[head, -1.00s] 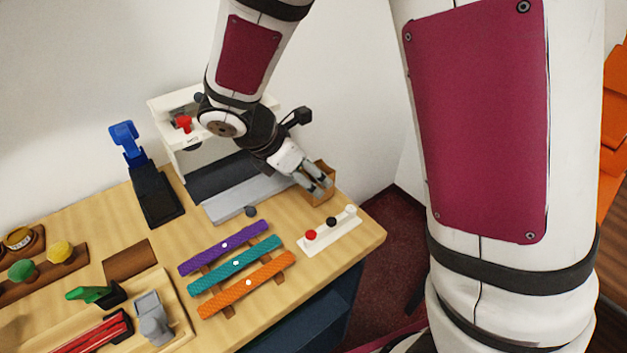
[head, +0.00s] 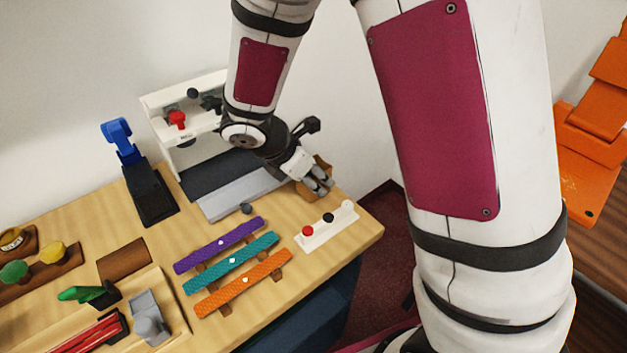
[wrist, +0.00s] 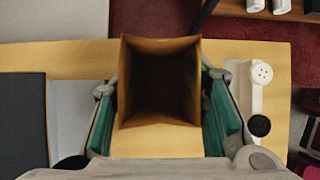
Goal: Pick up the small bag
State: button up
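The small bag (wrist: 160,126) is a brown, open-topped paper bag. In the wrist view it stands upright between my two fingers, and its inside is dark. My gripper (wrist: 162,105) has green inner pads, one on each side of the bag. The pads are very close to the bag's sides; I cannot tell if they touch. The bag's rim looks square and unsqueezed. In the head view, my gripper (head: 320,182) reaches down over the bag (head: 302,188) at the counter's back right and hides part of it.
A white strip with red, black and white knobs (head: 327,225) lies close in front of the bag. A grey plate and dark pad (head: 245,191) lie to its left. Purple, teal and orange swatch strips (head: 230,262) are nearer. The counter's right edge (head: 375,232) is close.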

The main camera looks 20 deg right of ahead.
notch_tip(320, 180, up, 10)
jog(key=p, duration=0.1)
jog(key=shift+p, duration=0.3)
dwell(0.3)
jog(key=shift+a, duration=0.1)
dwell(0.3)
